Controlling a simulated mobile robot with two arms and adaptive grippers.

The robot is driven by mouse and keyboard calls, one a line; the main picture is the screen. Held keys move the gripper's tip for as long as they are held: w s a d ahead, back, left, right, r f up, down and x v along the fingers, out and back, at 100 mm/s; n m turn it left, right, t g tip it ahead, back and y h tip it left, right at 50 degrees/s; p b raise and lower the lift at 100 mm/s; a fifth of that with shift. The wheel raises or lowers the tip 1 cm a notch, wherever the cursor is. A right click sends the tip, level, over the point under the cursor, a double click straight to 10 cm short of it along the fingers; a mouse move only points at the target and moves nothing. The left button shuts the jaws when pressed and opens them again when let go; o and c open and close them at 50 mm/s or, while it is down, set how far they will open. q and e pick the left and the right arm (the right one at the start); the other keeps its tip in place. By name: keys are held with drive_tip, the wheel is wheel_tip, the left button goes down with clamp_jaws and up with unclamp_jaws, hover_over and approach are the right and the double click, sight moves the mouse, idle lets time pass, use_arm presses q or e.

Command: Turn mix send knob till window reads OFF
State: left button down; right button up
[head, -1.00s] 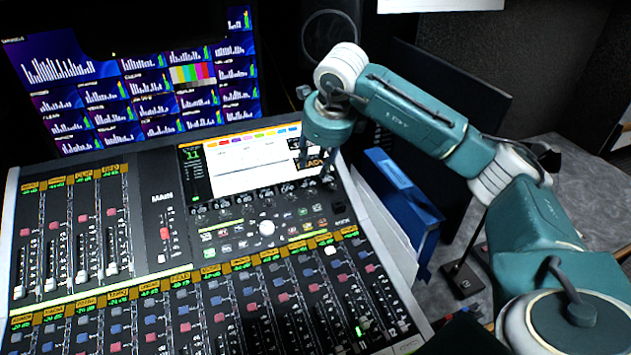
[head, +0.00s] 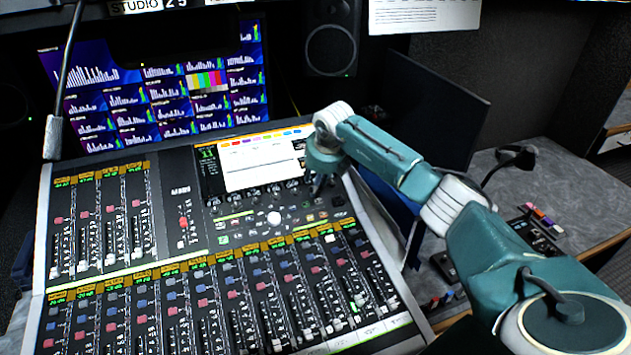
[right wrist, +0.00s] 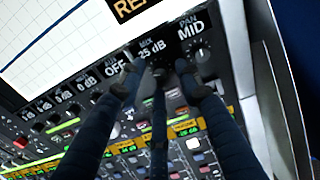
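The mix window (right wrist: 151,50) reads what looks like 25 dB in the right wrist view. The window left of it (right wrist: 115,66) reads OFF, and the pan window (right wrist: 191,28) reads MID. My right gripper (right wrist: 157,72) has its dark fingertips apart, just below the mix window, where the mix knob is mostly hidden. I cannot tell whether they touch the knob. The pan knob (right wrist: 203,55) shows beside the right finger. In the head view my right gripper (head: 320,184) is at the right end of the knob row under the console screen (head: 250,165). My left gripper is out of view.
The mixing console (head: 160,245) has several faders and small buttons below the knob row. A wall of monitors (head: 150,90) and a speaker (head: 331,42) stand behind. A dark monitor (head: 440,110) stands behind my right arm. Grey desk space (head: 590,190) lies to the right.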

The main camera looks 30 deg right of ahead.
drive_tip(key=shift+w+f, duration=0.25)
drive_tip(key=shift+f, duration=0.4)
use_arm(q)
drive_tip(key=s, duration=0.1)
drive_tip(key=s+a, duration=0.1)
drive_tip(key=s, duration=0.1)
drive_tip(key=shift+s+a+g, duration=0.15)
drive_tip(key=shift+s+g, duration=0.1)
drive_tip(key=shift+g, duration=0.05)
use_arm(e)
drive_tip(key=shift+r, duration=0.1)
drive_tip(key=c, duration=0.9)
clamp_jaws()
drive_tip(key=shift+m+b, duration=0.5)
drive_tip(key=shift+m, duration=0.5)
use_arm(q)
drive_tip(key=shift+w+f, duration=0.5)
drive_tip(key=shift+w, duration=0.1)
use_arm(e)
drive_tip(key=o, duration=0.9)
unclamp_jaws()
